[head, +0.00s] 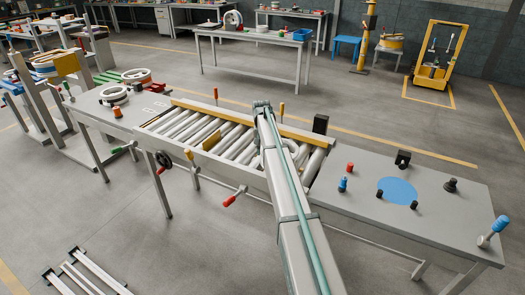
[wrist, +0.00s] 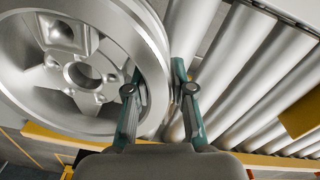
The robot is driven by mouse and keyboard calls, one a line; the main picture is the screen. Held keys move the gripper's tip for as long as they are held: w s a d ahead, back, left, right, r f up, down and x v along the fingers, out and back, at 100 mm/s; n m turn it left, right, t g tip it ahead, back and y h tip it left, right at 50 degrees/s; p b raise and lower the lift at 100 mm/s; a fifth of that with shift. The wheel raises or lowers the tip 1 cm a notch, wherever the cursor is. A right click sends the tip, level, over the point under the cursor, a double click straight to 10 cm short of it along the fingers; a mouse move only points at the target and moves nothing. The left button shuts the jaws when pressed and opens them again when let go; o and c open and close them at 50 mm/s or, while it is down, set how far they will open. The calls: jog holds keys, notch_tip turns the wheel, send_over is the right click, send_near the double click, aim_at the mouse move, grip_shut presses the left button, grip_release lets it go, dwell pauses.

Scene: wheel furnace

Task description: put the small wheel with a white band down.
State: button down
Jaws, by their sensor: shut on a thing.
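A silver spoked wheel (wrist: 85,75) fills the left of the wrist view. Its rim lies between the two fingers of my gripper (wrist: 156,75), one finger inside the rim and one outside, and the gripper is shut on it. The wheel is close over the rollers; whether it touches them I cannot tell. I cannot make out a white band on it in the wrist view. In the head view part of a pale wheel (head: 291,145) shows at the roller conveyor (head: 225,138), mostly behind my arm. My gripper is hidden there.
The right table (head: 350,215) has a blue disc (head: 397,190) and several small pegs.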

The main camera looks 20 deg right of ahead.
jog(key=shift+f, duration=0.1)
jog(key=c, duration=1)
grip_release()
notch_tip(320, 180, up, 12)
jog(key=b, duration=0.2)
jog(key=shift+b, duration=0.4)
jog(key=shift+a+r, duration=0.1)
jog(key=shift+r, duration=0.15)
